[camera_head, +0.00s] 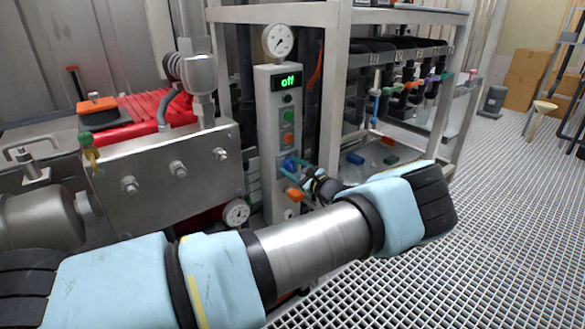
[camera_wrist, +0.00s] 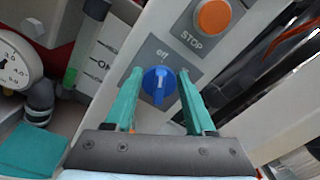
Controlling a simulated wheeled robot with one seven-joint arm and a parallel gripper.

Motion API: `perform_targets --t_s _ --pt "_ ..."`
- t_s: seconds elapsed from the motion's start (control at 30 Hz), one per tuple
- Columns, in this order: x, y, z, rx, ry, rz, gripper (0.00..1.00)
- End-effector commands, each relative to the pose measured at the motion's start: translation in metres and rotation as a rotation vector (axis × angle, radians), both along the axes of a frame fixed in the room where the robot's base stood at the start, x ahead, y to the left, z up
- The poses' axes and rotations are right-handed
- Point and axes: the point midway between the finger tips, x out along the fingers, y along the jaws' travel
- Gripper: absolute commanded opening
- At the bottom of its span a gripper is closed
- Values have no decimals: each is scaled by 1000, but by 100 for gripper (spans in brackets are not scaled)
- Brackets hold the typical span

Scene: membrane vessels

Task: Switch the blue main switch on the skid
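The blue main switch (camera_wrist: 159,84) is a round knob with a raised grip on a grey plate, with a label that seems to read "off" above it. In the wrist view it lies between the two teal fingers of my gripper (camera_wrist: 158,98), which stand apart on either side of it. A gap shows between each finger and the knob. In the head view the blue switch (camera_head: 289,165) is on the light control column (camera_head: 279,185), and my gripper (camera_head: 290,175) reaches it from the right. The green display (camera_head: 287,81) reads "off".
An orange STOP button (camera_wrist: 213,17) sits just above the switch, also seen in the head view (camera_head: 288,140). A pressure gauge (camera_head: 236,213) is low at the left of the column. A metal frame post (camera_head: 334,90) stands close on the right. Open grating floor (camera_head: 480,220) lies at right.

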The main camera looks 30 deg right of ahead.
Motion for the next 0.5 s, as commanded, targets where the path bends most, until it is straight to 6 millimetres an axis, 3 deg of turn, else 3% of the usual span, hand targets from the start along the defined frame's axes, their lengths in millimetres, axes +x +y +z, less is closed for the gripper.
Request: perform_targets --t_s 0.03,0.23,0.5 --pt "-1 -1 -1 0 3 -2 60" --pt "0 0 -1 1 2 -1 83" --pt "-1 -1 0 1 1 -1 84"
